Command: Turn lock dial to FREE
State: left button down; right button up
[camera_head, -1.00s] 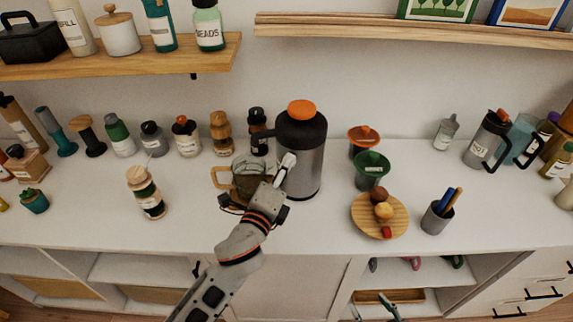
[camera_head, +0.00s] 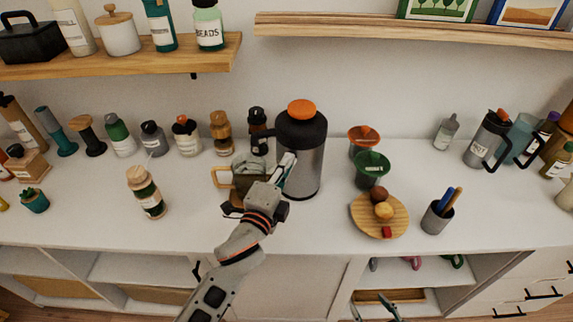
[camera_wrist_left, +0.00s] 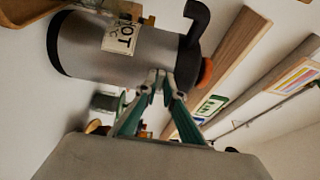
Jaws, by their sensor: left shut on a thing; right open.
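The steel flask (camera_head: 306,165) with a dark collar and orange top (camera_head: 301,108) stands upright on the white counter. In the left wrist view the flask (camera_wrist_left: 135,50) lies sideways in the picture, with a tag reading HOT (camera_wrist_left: 122,35). My left gripper (camera_head: 289,162) reaches its side just under the collar. Its teal fingertips (camera_wrist_left: 160,76) are closed together on a small part there, apparently the lock dial. The dial and its markings are hidden by the fingers. My right gripper (camera_head: 372,306) shows only its teal fingertips at the bottom edge, apart and empty, in front of the lower shelf.
Green (camera_head: 371,166) and orange (camera_head: 363,137) cups and a round wooden board (camera_head: 362,220) are to the right. Bottles line the back.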

pick_arm(q)
jog(key=c, duration=2.2)
grip_release()
jog(key=shift+o, duration=0.2)
jog(key=v, duration=1.2)
jog(key=shift+r, duration=0.1)
